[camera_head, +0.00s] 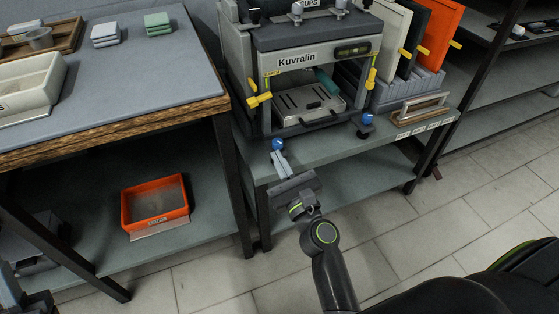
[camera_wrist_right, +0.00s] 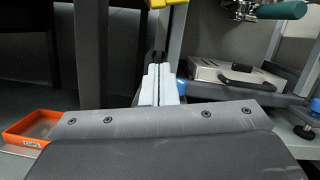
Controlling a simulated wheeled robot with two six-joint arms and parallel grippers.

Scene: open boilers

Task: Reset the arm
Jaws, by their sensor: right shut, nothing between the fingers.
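An orange tray (camera_head: 183,216) lies on the lower shelf of the left table (camera_head: 150,75). Dark table legs (camera_head: 232,185) stand left of my right gripper. Framed panels (camera_head: 437,40) stand right of the machine. The tiled floor (camera_head: 460,225) at right is clear.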

